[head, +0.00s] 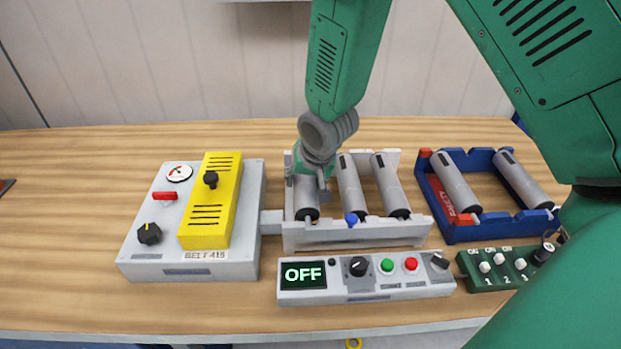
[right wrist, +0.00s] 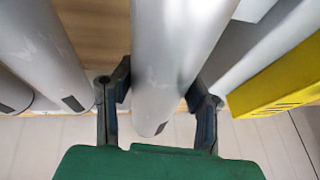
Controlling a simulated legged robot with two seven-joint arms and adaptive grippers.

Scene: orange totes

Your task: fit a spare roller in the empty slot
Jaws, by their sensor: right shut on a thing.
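A white conveyor frame (head: 355,236) stands mid-table, with a middle roller (head: 351,187) and a right roller (head: 391,186) lying in it. My right gripper (head: 318,180) is over the frame's left slot, shut on a grey roller (head: 306,200). This roller lies lengthwise like its neighbours, its near dark end inside the front rail; I cannot tell whether it is fully seated. In the right wrist view the held roller (right wrist: 175,60) runs between the two fingers. A blue rack (head: 470,232) at right holds two spare rollers (head: 455,182) (head: 522,180). My left gripper is not in view.
A grey belt unit (head: 140,262) with a yellow cover (head: 212,205) stands left of the frame. A control panel (head: 365,288) reading OFF lies in front. A green switch box (head: 497,268) is at right. A blue knob (head: 351,219) sits at the front rail.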

